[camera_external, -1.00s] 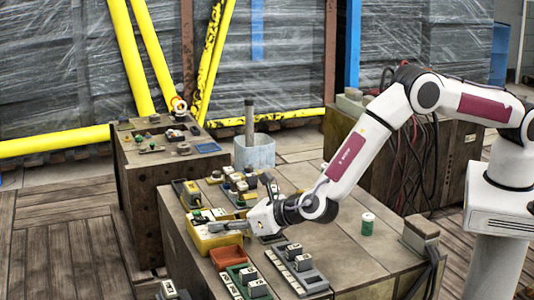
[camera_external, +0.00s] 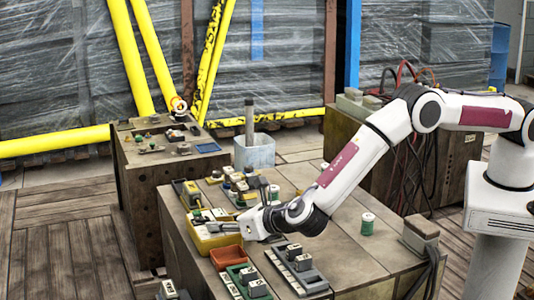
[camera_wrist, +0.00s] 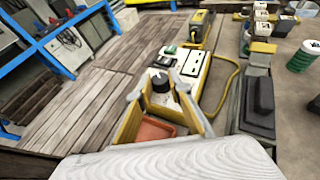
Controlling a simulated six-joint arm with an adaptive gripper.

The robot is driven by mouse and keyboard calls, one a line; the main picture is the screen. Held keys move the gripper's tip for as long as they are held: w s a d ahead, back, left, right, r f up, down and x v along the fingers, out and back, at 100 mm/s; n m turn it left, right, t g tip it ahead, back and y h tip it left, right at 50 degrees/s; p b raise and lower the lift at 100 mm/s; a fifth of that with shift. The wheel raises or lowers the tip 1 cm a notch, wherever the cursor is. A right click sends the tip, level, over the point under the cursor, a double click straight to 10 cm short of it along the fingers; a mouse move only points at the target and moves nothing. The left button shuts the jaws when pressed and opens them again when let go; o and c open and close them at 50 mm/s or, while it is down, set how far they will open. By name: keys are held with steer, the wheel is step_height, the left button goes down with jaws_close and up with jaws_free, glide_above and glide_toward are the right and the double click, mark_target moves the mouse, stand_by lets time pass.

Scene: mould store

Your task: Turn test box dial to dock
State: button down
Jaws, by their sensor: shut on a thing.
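The test box is a yellow case (camera_external: 205,244) with a pale top panel, at the left edge of the near table. In the wrist view its white panel (camera_wrist: 196,68) shows, with a black dial (camera_wrist: 160,82) at its near end. My gripper (camera_external: 222,227) reaches over the box from the right. In the wrist view its grey fingertips (camera_wrist: 160,86) stand on either side of the dial and are shut on it. The fingers hide part of the dial, and I cannot read the marks around it.
An orange-red tray (camera_external: 226,259) lies just in front of the box. A green tray (camera_external: 239,280) and a grey tray (camera_external: 298,274) hold blocks nearby. A green jar (camera_external: 367,224) stands to the right.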

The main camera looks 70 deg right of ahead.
steer(key=shift+w+r, duration=0.1)
steer(key=shift+r, duration=0.1)
steer(key=c, duration=1.8)
jaws_free()
steer(key=shift+c, duration=0.2)
steer(key=shift+f, duration=0.1)
steer(key=shift+v, duration=0.8)
steer(key=v, duration=0.3)
steer(key=shift+s+a, duration=0.1)
steer(key=shift+s, duration=0.2)
step_height(320, 180, up, 7)
